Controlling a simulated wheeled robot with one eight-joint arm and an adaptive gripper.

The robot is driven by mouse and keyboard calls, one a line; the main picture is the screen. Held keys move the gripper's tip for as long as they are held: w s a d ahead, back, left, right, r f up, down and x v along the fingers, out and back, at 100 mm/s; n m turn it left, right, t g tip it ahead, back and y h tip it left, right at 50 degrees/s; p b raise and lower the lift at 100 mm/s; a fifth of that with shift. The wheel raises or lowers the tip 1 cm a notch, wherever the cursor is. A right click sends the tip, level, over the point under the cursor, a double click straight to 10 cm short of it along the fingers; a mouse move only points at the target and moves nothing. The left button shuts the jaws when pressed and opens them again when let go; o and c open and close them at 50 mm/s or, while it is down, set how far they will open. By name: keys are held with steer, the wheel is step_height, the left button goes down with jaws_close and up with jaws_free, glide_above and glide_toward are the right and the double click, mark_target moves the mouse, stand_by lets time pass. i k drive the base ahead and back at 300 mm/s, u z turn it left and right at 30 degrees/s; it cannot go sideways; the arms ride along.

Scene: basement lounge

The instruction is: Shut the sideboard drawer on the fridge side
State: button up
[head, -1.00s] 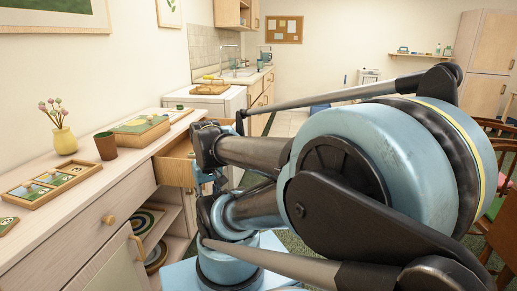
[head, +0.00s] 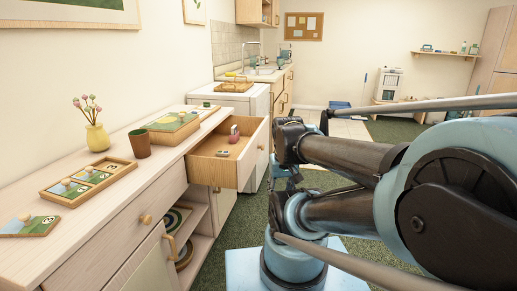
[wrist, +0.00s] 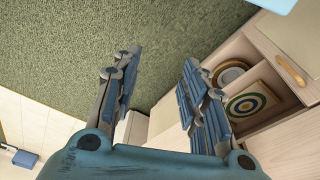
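The far drawer (head: 212,170) of the pale wood sideboard (head: 95,215) stands pulled out, beside a white appliance (head: 240,100). Its front panel (head: 253,160) faces right, and a pinkish item and small objects lie inside. My gripper (head: 287,185) is to the right of the drawer front, apart from it in the picture and partly hidden by my arm. In the wrist view my gripper (wrist: 165,75) is open, with nothing between its fingertips but green carpet behind. The sideboard's open shelves (wrist: 285,97) show to the right of the fingers there.
A yellow vase (head: 97,138), a brown cup (head: 139,144), a box (head: 170,130) and shape trays (head: 88,182) stand on the sideboard top. The near drawer (head: 125,225) is shut.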

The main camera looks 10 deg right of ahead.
mark_target(202, 166)
steer(key=u, duration=1.4)
steer(key=k, duration=0.9)
steer(key=z, duration=1.5)
steer(key=i, duration=1)
steer(key=u, duration=0.05)
